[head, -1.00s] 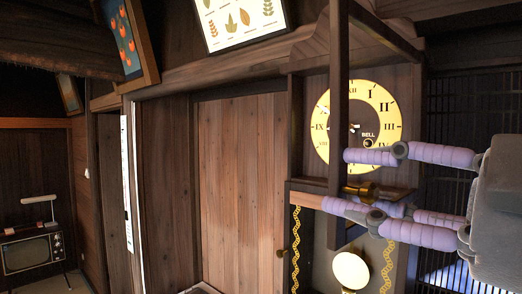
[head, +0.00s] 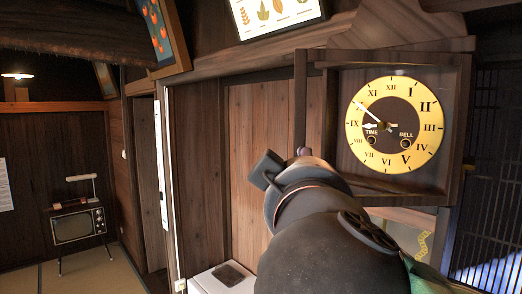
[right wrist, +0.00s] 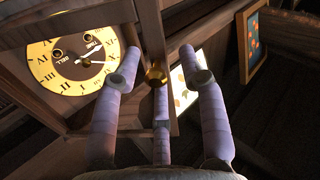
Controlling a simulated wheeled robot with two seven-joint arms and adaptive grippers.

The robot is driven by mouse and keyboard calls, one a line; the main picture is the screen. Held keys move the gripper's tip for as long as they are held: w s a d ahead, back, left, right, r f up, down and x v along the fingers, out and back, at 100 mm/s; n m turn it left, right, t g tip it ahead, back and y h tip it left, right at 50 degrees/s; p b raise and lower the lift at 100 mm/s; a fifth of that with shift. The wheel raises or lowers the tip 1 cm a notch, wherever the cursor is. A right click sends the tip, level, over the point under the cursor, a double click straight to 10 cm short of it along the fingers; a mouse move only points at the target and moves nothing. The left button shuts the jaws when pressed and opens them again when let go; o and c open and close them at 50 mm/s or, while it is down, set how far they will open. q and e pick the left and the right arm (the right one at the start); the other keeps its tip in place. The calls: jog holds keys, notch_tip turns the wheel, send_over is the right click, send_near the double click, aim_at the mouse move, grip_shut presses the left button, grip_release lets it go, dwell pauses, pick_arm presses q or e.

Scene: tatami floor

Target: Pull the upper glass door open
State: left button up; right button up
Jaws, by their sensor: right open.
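The clock has a gold dial (head: 394,125) with Roman numerals inside a dark wooden case. The dial also shows in the right wrist view (right wrist: 72,62). The upper door's dark wooden frame (head: 300,95) stands out ajar from the case, its upright left of the dial. The glass itself is hard to make out. A brass knob (right wrist: 156,76) is on the door's upright. My right gripper (right wrist: 160,65) is open, its purple fingers around the knob's area; contact cannot be told. In the head view only a fingertip (head: 303,152) shows; my dark arm hides the rest. My left gripper is not in view.
A white box-like unit (head: 222,279) stands low, left of my arm. Wooden wall panels (head: 245,140) are behind. A television (head: 78,226) stands at the far left. A dark lattice (head: 495,170) is right of the clock. Tatami floor (head: 95,272) is open at left.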

jog(key=w+d+m+g+h+p, duration=0.1)
jog(key=w+m+h+p, duration=0.2)
jog(key=w, duration=0.5)
jog(key=shift+m+g+h+p, duration=0.35)
jog(key=shift+h+p, duration=0.5)
jog(key=shift+h, duration=0.35)
